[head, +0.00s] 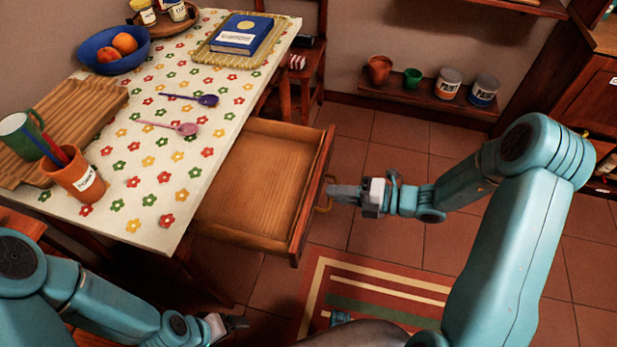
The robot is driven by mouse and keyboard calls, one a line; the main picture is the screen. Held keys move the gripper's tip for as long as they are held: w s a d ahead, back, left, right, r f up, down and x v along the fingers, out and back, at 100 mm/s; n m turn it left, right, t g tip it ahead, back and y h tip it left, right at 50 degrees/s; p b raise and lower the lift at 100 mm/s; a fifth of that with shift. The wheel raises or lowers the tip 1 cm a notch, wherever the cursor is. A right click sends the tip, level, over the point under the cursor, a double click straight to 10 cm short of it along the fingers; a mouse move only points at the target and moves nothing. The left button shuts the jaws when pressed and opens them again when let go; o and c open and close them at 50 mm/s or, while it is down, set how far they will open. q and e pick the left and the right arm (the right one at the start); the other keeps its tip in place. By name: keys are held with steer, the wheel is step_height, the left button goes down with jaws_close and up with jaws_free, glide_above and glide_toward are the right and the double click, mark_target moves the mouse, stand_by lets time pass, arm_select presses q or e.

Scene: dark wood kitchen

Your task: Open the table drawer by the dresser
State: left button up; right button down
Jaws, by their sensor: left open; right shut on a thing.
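The table drawer (258,187) is pulled out from the table (160,205) and its empty wooden inside shows. A brass handle (327,204) is on its front panel. My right gripper (335,193) is at the drawer front, shut on the handle; the fingertips partly cover it. My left gripper (238,323) is low at the bottom of the view, below the drawer and apart from it. It is open and holds nothing that I can see.
The table carries a blue bowl (112,51) with fruit, a blue book (241,33), spoons, and an orange cup (77,176). A chair (306,60) stands behind the drawer. A low shelf (425,95) holds pots and cans. A striped rug (370,292) lies on the tiled floor.

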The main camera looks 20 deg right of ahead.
steer(key=shift+f+p+v, duration=0.2)
steer(key=shift+v, duration=0.7)
steer(key=shift+f+p+v, duration=0.15)
steer(key=shift+p+v, duration=0.05)
steer(key=shift+v, duration=0.7)
steer(key=shift+d, duration=0.15)
steer(key=c, duration=1.2)
jaws_free()
steer(key=p+v, duration=0.1)
steer(key=v, duration=1.5)
steer(key=shift+p, duration=0.4)
steer(key=shift+s+d, duration=0.1)
